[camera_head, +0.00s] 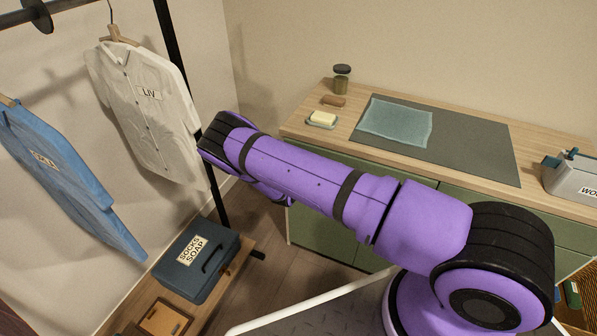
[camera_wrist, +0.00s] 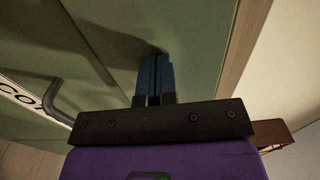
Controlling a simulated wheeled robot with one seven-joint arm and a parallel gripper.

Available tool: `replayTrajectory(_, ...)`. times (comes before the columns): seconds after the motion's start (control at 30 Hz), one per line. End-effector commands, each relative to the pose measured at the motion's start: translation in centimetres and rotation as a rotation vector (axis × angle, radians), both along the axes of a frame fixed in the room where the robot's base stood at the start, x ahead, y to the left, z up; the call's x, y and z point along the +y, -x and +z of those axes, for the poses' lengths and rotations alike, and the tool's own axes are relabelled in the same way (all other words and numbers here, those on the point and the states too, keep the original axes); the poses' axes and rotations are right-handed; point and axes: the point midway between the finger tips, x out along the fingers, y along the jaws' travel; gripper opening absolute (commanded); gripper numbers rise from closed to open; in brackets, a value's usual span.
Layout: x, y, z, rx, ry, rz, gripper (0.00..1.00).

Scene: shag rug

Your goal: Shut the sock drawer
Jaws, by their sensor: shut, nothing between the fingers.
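The green cabinet (camera_head: 325,222) with a wooden top stands behind my arm in the head view. In the wrist view its green front (camera_wrist: 75,35) fills the upper left, with a dark bar handle (camera_wrist: 68,98) and a white label (camera_wrist: 22,98) cut off by the edge. The label's readable letters begin "CO". I cannot tell which front is the sock drawer, nor how far any drawer stands out. My gripper (camera_wrist: 156,62) has its blue fingers together and empty. Their tips are at or close to the green front; contact is unclear. The head view does not clearly show the fingers.
The cabinet top (camera_head: 455,172) holds a grey mat (camera_head: 480,155), a blue cloth (camera_head: 395,122), a soap dish (camera_head: 321,120) and a jar (camera_head: 341,80). A grey caddy (camera_head: 572,178) stands at right. A clothes rack with shirts and a dark box (camera_head: 197,262) stand at left.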

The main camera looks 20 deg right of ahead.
Motion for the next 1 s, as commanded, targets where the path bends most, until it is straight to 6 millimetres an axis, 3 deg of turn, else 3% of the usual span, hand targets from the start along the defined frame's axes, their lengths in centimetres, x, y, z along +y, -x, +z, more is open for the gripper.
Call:
replayTrajectory(0.67, -1.4, -1.4, 0.2, -0.004, 0.001, 0.000, 0.00)
replayTrajectory(1.0, 0.0, 0.4, 0.1, 0.000, 0.000, -0.005, 0.00)
